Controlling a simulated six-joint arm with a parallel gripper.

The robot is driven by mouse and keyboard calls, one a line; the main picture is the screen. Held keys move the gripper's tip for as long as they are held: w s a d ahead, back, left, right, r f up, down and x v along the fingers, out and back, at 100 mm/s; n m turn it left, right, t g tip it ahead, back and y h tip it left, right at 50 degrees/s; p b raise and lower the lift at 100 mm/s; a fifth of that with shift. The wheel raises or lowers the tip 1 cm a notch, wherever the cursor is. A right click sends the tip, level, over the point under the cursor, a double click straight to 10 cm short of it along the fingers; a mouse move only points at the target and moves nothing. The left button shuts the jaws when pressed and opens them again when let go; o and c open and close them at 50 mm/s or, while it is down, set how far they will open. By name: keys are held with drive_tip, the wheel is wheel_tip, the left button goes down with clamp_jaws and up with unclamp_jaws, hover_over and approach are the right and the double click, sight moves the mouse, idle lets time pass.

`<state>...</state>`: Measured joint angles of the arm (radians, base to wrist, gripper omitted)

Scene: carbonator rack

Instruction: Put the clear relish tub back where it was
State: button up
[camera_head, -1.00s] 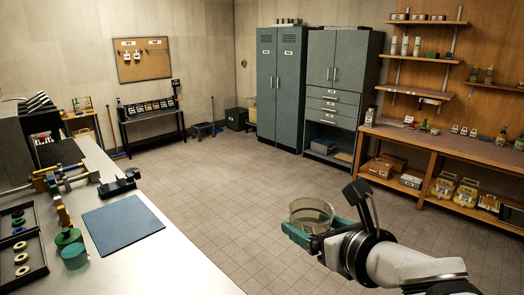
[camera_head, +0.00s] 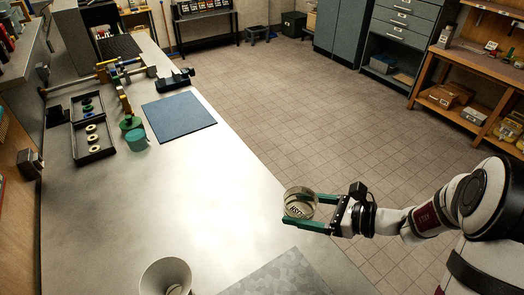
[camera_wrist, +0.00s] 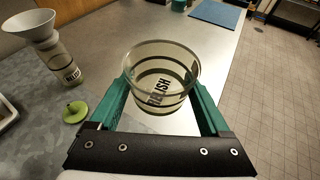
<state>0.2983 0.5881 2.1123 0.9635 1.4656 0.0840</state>
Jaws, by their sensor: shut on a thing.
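The clear relish tub (camera_head: 299,203) is a round see-through cup with dark bands and a "RELISH" label. My gripper (camera_head: 306,211) is shut on it, with one green finger on each side. The tub is held upright or nearly so near the worktop's right edge in the head view; its height above the surface is hard to tell. In the wrist view the tub (camera_wrist: 160,82) sits between the fingers (camera_wrist: 162,95), open at the top, and looks empty.
A white funnel (camera_head: 165,276) stands at the front; the wrist view shows it on a labelled bottle (camera_wrist: 62,66), near a green lid (camera_wrist: 75,111). A blue mat (camera_head: 179,117), green tub (camera_head: 136,139) and dark trays (camera_head: 92,140) lie farther back. The middle worktop (camera_head: 190,195) is clear.

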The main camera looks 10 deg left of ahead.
drive_tip(key=s+a+f+n+g, duration=0.3)
drive_tip(key=s+a+f+g, duration=0.1)
drive_tip(key=f, duration=0.2)
hover_over(237, 258)
drive_tip(key=shift+y, duration=0.3)
drive_tip(key=f, duration=0.6)
drive_tip(key=shift+d+f, duration=0.3)
drive_tip(key=shift+d, duration=0.05)
drive_tip(key=shift+a+f, duration=0.2)
drive_tip(key=shift+f, duration=0.95)
drive_tip(key=shift+a+f, duration=0.15)
drive_tip(key=shift+f, duration=0.95)
